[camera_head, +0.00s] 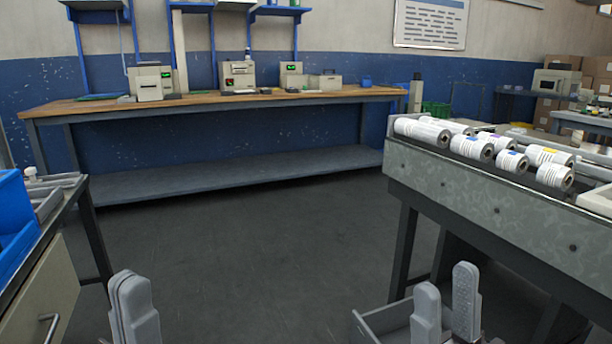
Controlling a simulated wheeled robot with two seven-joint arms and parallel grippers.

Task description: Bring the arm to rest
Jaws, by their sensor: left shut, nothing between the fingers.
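My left gripper (134,308) is at the bottom left, pointing up in the picture over the dark floor. Its two grey fingers are pressed together with nothing between them. My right gripper (446,302) is at the bottom right, in front of the roll table's legs. Its two fingers stand apart with an empty gap between them. Both grippers are clear of the tables in this view. The arms behind them are mostly out of the picture.
White printed rolls (471,146) lie on a grey metal table (500,203) at right. An open grey drawer or bin (385,318) is beside my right gripper. A blue crate (14,222) sits at left. A long workbench (220,103) stands behind; the floor between is free.

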